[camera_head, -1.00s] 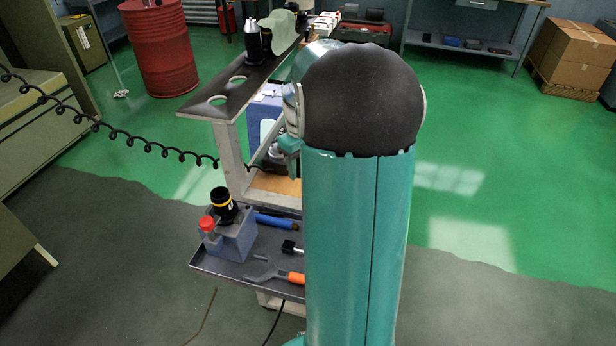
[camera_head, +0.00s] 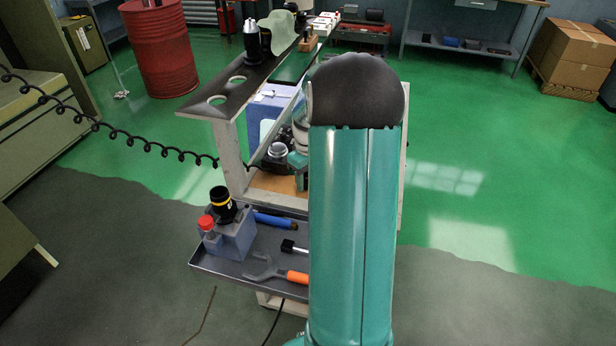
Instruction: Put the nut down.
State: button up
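No nut can be made out for certain. A silver round piece on a dark holder (camera_head: 277,151) sits on the cart's middle level, left of my arm; I cannot tell whether it is or bears the nut. My teal arm rises through the middle of the view and covers much of the cart. Part of my wrist shows beside the silver piece. My gripper's fingers are hidden, so what they hold does not show.
The upper dark shelf (camera_head: 250,78) has empty holes. A coiled cable (camera_head: 130,140) hangs at left.

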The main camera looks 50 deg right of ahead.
jog(key=shift+f, duration=0.5)
jog(key=o, duration=1.3)
jog(key=shift+f, duration=0.1)
jog(key=shift+a+f, duration=0.1)
jog(key=shift+a, duration=0.25)
notch_tip(320, 180, up, 14)
jog(key=shift+d, duration=0.25)
jog(key=a+r+t+h, duration=0.1)
jog(key=a+r, duration=0.4)
jog(key=a, duration=0.7)
jog(key=s+a+t, duration=0.1)
jog(key=s+a, duration=0.3)
jog(key=a, duration=0.3)
jog(key=s+a+r+t, duration=0.1)
jog(key=s+a, duration=0.3)
jog(key=a, duration=0.4)
jog(key=s+a+t+y, duration=0.1)
jog(key=s+a+t, duration=0.1)
jog(key=s+a, duration=0.3)
jog(key=a, duration=0.3)
jog(key=shift+a+r+n+t, duration=0.15)
jog(key=shift+r+n+t, duration=0.15)
jog(key=shift+r, duration=0.05)
